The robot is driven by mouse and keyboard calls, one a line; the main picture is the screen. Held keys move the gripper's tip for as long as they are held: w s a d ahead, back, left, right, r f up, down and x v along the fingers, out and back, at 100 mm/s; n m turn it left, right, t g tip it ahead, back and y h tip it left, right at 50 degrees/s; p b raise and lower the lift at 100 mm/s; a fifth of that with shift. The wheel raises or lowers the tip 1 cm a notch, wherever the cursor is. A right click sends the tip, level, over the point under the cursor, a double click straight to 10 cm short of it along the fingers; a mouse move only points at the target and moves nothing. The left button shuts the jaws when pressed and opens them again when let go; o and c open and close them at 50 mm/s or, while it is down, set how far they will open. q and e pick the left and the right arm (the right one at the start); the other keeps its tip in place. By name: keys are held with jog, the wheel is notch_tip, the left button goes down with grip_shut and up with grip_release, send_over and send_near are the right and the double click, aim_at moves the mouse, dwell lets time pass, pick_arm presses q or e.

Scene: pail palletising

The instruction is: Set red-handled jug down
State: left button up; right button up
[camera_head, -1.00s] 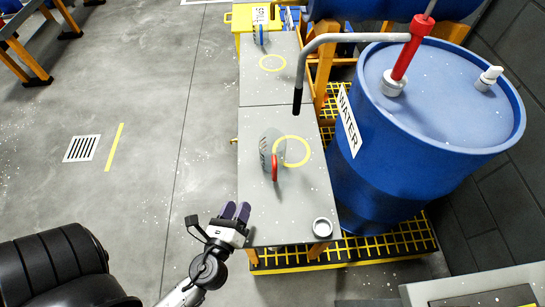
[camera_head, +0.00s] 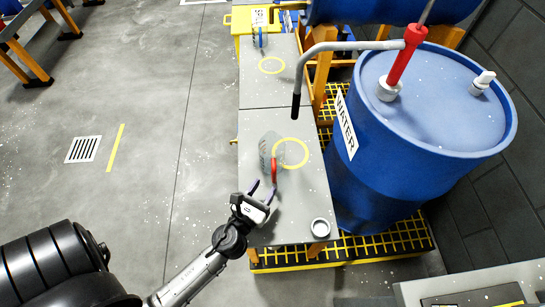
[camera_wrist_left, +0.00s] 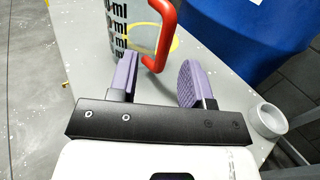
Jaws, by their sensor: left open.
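The clear red-handled jug (camera_head: 266,148) stands upright on the grey bench (camera_head: 262,122), overlapping the left part of a yellow ring (camera_head: 305,160). Its red handle (camera_head: 274,172) faces my left gripper (camera_head: 263,187). The gripper is open and empty, just in front of the handle. In the left wrist view, the jug (camera_wrist_left: 122,28) with dark "ml" markings shows at the top. There its handle (camera_wrist_left: 169,38) lies ahead of the gap between the purple fingers (camera_wrist_left: 160,75), apart from them as far as I can tell. My right gripper is out of view.
A blue water drum (camera_head: 420,140) with a red and grey pump (camera_head: 407,60) stands right of the bench. The spout (camera_head: 297,85) hangs over the bench. A small white cup (camera_head: 320,228) sits at the near right corner. A blue-handled jug (camera_head: 260,36) stands farther back.

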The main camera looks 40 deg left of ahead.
aim_at(273, 178)
pick_arm(q)
jog(key=x, duration=0.4)
jog(key=shift+w+d+f+b, duration=0.15)
jog(key=shift+w+f+b, duration=0.15)
jog(key=shift+w+b, duration=0.15)
jog(key=shift+w, duration=0.5)
jog(key=shift+s, duration=0.1)
grip_shut()
